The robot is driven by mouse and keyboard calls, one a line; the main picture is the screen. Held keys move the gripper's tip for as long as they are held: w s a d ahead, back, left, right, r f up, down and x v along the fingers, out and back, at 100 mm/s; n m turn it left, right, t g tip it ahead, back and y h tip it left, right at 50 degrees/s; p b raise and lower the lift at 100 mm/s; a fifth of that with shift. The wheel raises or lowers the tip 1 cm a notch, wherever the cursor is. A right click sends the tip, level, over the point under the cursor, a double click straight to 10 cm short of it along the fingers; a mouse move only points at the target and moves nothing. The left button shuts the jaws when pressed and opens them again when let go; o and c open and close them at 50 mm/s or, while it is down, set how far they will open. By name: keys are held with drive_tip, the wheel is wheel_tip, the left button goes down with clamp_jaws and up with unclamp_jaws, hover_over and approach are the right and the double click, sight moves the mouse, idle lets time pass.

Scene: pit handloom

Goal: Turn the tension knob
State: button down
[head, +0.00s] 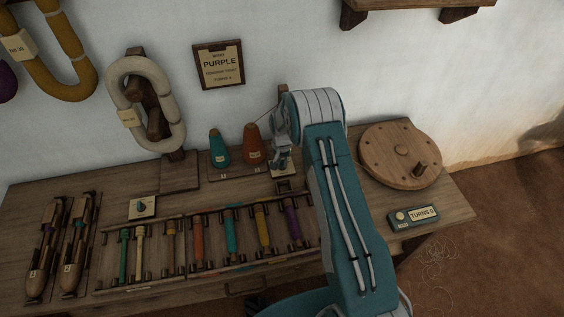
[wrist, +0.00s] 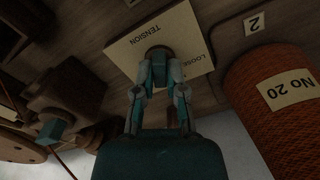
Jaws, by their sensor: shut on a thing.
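The tension knob (wrist: 159,51) is a dark round knob on a pale plate (wrist: 126,50) marked TENSION and LOOSE, upside down in the wrist view. My gripper (wrist: 160,72) is shut on the knob, and its fingers hide much of it. Any pointer mark on the knob is not visible. In the head view my gripper (head: 282,166) is low over the bench, right of the orange-red cone (head: 253,145), and my arm hides part of the area. The knob cannot be made out there.
The orange-red cone, labelled No 20, also stands close right in the wrist view (wrist: 285,110). A teal cone (head: 219,147) is beside it. A wooden wheel (head: 385,165) and a TURNS 0 counter (head: 413,217) are at right. A bobbin rack (head: 185,255) lies in front. A wall sign (head: 219,66) reads PURPLE.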

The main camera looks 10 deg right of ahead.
drive_tip(key=m, duration=0.6)
drive_tip(key=shift+a+f, duration=0.1)
drive_tip(key=shift+s+m, duration=0.1)
drive_tip(key=shift+m, duration=0.3)
drive_tip(key=c, duration=0.7)
unclamp_jaws()
wheel_tip(320, 180, up, 12)
drive_tip(key=shift+a, duration=0.1)
idle(0.3)
